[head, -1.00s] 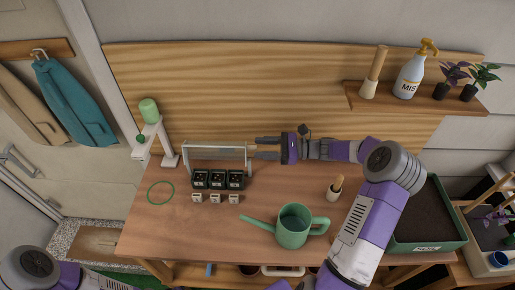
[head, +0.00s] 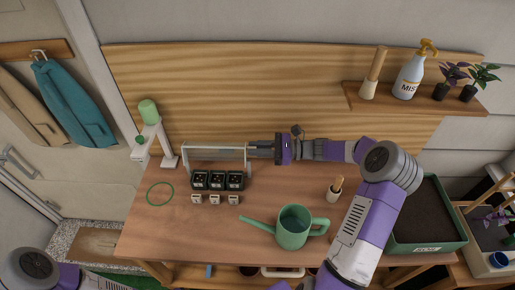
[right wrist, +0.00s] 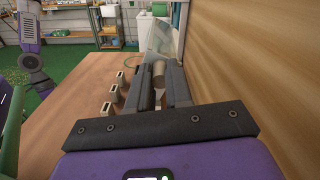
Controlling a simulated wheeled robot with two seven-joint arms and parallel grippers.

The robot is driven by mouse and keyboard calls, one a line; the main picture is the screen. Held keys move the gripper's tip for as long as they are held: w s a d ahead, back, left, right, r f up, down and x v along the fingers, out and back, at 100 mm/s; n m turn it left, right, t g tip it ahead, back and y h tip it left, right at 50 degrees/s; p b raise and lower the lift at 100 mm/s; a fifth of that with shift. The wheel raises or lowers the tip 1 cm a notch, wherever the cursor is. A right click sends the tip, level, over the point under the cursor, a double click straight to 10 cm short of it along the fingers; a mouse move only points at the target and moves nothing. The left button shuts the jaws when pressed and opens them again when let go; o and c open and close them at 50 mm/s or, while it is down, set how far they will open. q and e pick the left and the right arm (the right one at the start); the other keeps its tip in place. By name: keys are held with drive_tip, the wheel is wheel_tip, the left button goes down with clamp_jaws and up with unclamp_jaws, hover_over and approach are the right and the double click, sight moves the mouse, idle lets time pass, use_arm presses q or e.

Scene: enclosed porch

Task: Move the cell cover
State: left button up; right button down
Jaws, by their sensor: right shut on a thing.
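The cell cover (head: 214,147) is a clear panel with a pale frame, standing at the back of the table behind the black cells. Its clear panel also shows in the right wrist view (right wrist: 160,38). My right gripper (head: 254,149) reaches in from the right at the cover's right end. In the right wrist view, my right gripper (right wrist: 162,75) is shut on a brownish round handle (right wrist: 158,72) at the cover's end. Three black cells (head: 218,180) stand in a row in front of the cover. My left gripper is not in view.
Small pale tags (head: 215,200) lie before the cells. A green ring (head: 160,194) and white stand (head: 167,150) are left. A green watering can (head: 293,228) and wooden-handled tool (head: 335,190) are right. The wooden back panel (head: 290,85) rises close behind.

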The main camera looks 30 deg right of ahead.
drive_tip(key=shift+s+a, duration=0.1)
drive_tip(key=shift+s+n, duration=0.1)
drive_tip(key=shift+n, duration=0.3)
drive_tip(key=c, duration=1.1)
unclamp_jaws()
drive_tip(key=shift+o, duration=0.2)
drive_tip(key=v, duration=0.7)
drive_tip(key=shift+d+p, duration=0.25)
drive_tip(key=shift+p, duration=0.2)
